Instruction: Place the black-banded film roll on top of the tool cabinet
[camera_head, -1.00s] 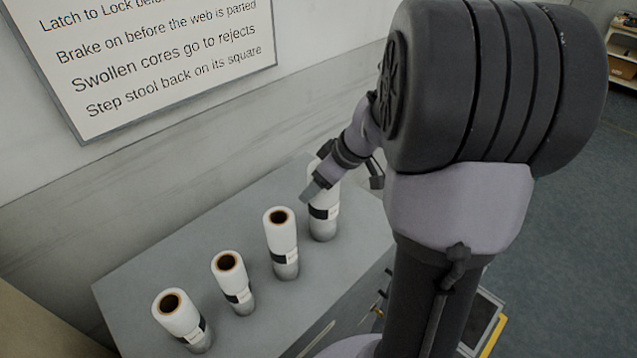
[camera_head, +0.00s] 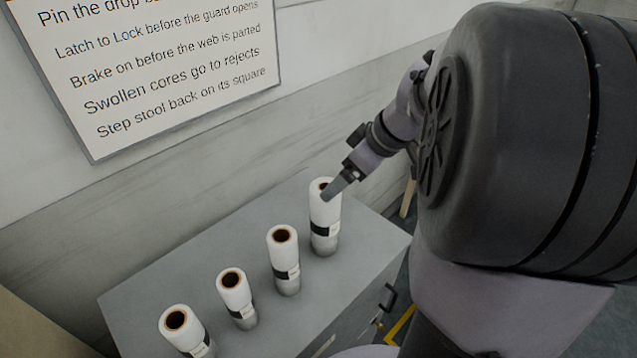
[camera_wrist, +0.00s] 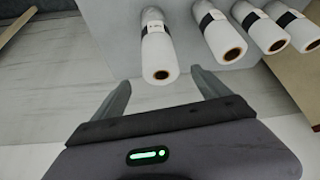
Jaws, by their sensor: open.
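Several white film rolls, each with a black band, stand upright in a row on the grey top of the tool cabinet (camera_head: 190,262). The rightmost black-banded film roll (camera_head: 325,218) in the head view is the tallest-looking one, near the cabinet's back right corner. In the wrist view this roll (camera_wrist: 158,50) is at the left of the row, its brown core facing me. My gripper (camera_head: 338,185) is at the upper end of this roll in the head view. In the wrist view my gripper (camera_wrist: 161,78) is open and empty, its fingertips short of the roll's top end.
The other rolls stand to the left in the head view: one in the middle (camera_head: 284,262), a shorter one (camera_head: 236,298) and one at the front left (camera_head: 187,332). A wall with a sign (camera_head: 165,75) rises behind. A dark handle (camera_head: 388,297) is on the cabinet's side.

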